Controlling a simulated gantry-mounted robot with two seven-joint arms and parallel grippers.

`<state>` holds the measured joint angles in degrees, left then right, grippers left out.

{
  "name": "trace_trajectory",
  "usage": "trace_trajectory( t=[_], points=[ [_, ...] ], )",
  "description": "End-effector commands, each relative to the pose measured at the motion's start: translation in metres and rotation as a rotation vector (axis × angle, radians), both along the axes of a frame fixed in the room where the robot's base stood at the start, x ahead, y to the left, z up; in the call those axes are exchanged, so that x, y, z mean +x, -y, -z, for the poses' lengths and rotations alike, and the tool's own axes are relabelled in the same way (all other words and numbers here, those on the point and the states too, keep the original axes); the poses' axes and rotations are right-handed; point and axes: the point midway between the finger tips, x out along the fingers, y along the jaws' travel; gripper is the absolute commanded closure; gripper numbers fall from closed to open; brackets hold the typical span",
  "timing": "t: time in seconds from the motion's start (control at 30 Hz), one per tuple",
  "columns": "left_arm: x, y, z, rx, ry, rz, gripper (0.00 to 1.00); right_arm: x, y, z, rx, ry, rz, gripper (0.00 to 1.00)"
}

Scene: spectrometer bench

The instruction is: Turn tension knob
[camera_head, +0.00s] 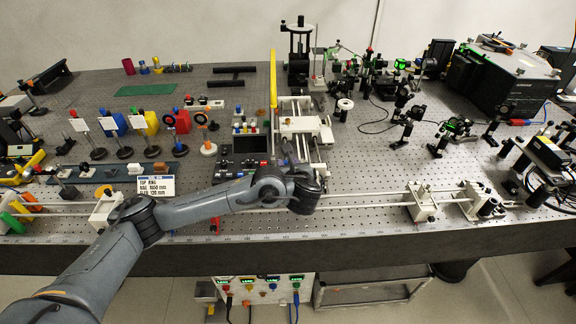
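My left arm comes in from the lower left and reaches over the front middle of the bench. My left gripper (288,150) points away from the camera, just beyond its dark wrist, over the near end of a white stage assembly (300,124). The fingers are small and dark against the bench, so I cannot tell whether they are open or shut. I cannot make out which part is the tension knob. A round white piece (345,104) stands right of the stage, apart from the gripper. My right gripper is not in view.
A yellow upright bar (273,78) stands behind the stage, and a dark control panel (240,168) lies to its left. Rails with white carriages (421,208) run along the front edge. Several coloured mounted parts stand at left. Optics and a black box (500,80) fill the right.

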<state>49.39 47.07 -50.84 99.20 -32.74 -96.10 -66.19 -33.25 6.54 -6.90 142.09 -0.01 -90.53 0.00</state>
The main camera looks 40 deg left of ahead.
Motion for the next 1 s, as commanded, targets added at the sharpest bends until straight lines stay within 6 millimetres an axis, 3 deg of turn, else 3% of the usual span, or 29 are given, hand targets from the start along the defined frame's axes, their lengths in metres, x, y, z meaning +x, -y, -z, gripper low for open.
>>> trace_trajectory(
  t=[0.03,0.2,1.0],
  points=[
    [-0.0001,0.0001,0.0001,0.000,0.000,0.000,0.75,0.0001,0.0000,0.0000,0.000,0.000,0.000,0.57],
    [-0.0001,0.0002,0.0000,0.000,0.000,0.000,1.00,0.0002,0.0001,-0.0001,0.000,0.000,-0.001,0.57],
    [0.0007,0.0007,-0.0003,-0.001,-0.002,-0.028,1.00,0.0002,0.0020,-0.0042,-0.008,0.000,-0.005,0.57]
  ],
)
